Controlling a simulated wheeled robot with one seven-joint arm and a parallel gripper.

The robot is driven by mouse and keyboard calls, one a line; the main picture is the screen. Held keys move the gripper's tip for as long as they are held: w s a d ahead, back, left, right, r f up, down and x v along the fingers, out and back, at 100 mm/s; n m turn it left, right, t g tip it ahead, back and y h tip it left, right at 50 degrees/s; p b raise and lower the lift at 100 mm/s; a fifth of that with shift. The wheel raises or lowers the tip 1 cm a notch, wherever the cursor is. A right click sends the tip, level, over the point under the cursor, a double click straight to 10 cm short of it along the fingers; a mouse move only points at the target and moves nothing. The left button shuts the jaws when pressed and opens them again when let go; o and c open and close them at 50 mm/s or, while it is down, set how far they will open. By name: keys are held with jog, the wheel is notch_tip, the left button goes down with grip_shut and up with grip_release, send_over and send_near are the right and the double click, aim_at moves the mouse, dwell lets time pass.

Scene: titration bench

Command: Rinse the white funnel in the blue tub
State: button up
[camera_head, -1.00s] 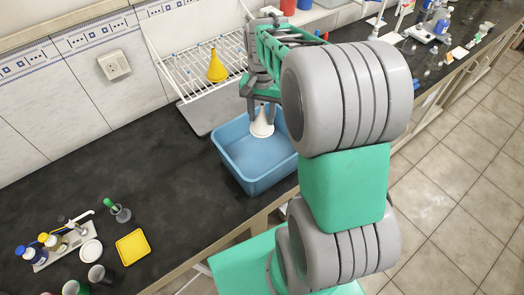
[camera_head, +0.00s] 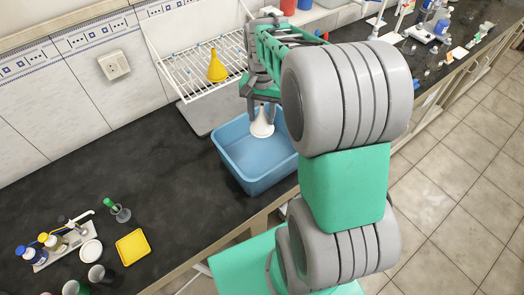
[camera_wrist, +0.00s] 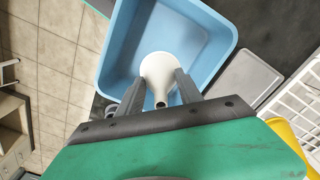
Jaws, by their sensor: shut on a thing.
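The white funnel (camera_head: 262,123) is held by my gripper (camera_head: 262,106), wide mouth down and spout up, over the blue tub (camera_head: 243,187). In the wrist view the white funnel (camera_wrist: 158,72) sits between the two grey fingers of my gripper (camera_wrist: 158,88), which are shut on it. The blue tub (camera_wrist: 222,28) lies below it there. I cannot tell whether the funnel's rim is within the tub or just above it. The inside of the funnel is hidden.
A white wire drying rack (camera_head: 185,78) with a yellow funnel (camera_head: 217,67) stands behind the tub. A yellow tray (camera_head: 133,247) and a bottle stand (camera_head: 55,247) are at the lower left. The dark counter (camera_head: 130,165) left of the tub is clear.

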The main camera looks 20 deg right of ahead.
aim_at(262, 105)
jog(key=shift+r, duration=0.1)
jog(key=shift+r, duration=1.9)
